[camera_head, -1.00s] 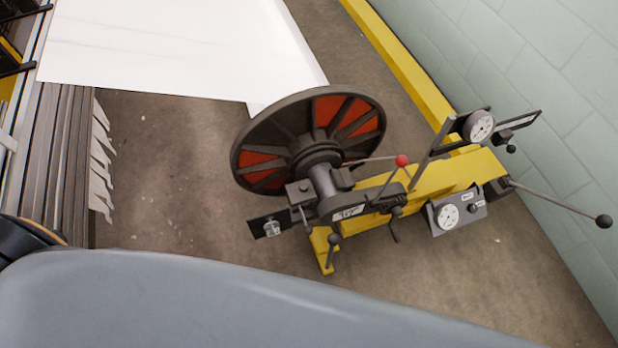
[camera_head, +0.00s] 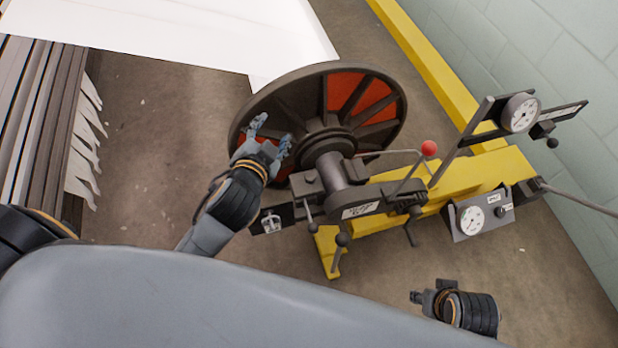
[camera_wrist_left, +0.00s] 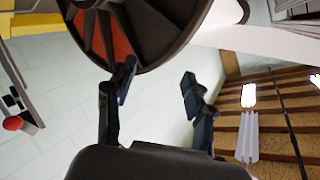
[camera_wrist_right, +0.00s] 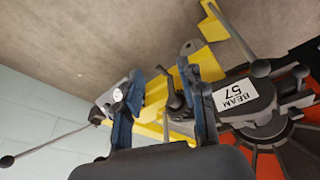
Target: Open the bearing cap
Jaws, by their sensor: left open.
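The bearing cap (camera_head: 362,208) is a dark grey housing over the beam shaft, with a white label. In the right wrist view the cap (camera_wrist_right: 258,100) shows a "BEAM 57" label, and its lever ends in a dark knob (camera_wrist_right: 260,68). It appears closed over the shaft. My left gripper (camera_head: 271,134) is open and empty, in front of the flange's left part; whether it touches is unclear. Its fingers also show apart in the left wrist view (camera_wrist_left: 158,84). My right gripper (camera_head: 418,297) is low at right, away from the cap; its fingers (camera_wrist_right: 160,72) are apart in the right wrist view.
The beam flange (camera_head: 390,105) is a large dark wheel with red panels, beside a white warp sheet (camera_head: 190,30). A yellow frame (camera_head: 445,188) carries gauges (camera_head: 472,219) and a red-knobbed lever (camera_head: 429,148). Bare floor (camera_head: 150,170) lies left of the flange.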

